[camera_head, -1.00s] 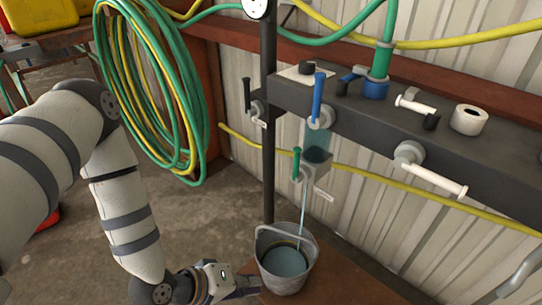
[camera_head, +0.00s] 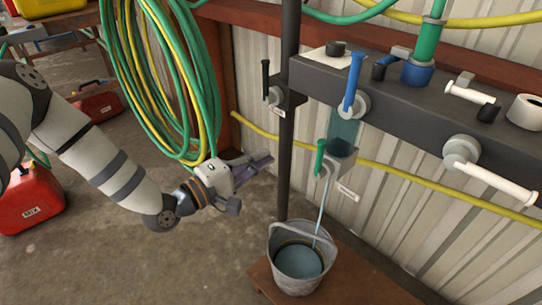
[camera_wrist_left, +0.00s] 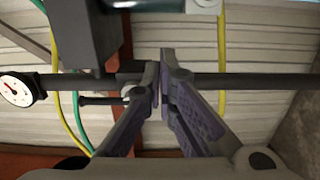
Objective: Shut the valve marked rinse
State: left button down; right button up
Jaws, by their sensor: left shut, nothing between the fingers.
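Several lever valves sit along a dark manifold (camera_head: 420,112). One has an upright blue lever (camera_head: 353,80); others have white levers, such as the lower right one (camera_head: 495,180). A valve with a black lever (camera_head: 265,78) sits on the dark post (camera_head: 285,130), with a small tag below. A valve with a green lever (camera_head: 320,157) is under a clear cylinder, and water runs from it. I cannot read any marking. My left gripper (camera_head: 268,162) is shut and empty, left of the post and below the black lever. In the left wrist view its fingers (camera_wrist_left: 162,75) overlap the post. My right gripper is out of view.
The stream falls into a metal bucket (camera_head: 273,245) on a low wooden stand (camera_head: 350,275). Coiled hoses (camera_head: 150,85) hang behind my left arm. A yellow hose (camera_head: 420,185) crosses the wall. A red can (camera_head: 30,200) stands at left. The floor left of the bucket is clear.

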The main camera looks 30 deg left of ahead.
aim_at(321, 159)
pick_arm(q)
jog(key=w+d, duration=0.6)
jog(key=shift+w+d, duration=0.15)
jog(key=shift+d, duration=0.25)
jog(key=shift+d, duration=0.1)
jog(key=shift+d+r+m, duration=0.1)
jog(key=shift+d+m, duration=0.05)
jog(key=shift+m, duration=0.25)
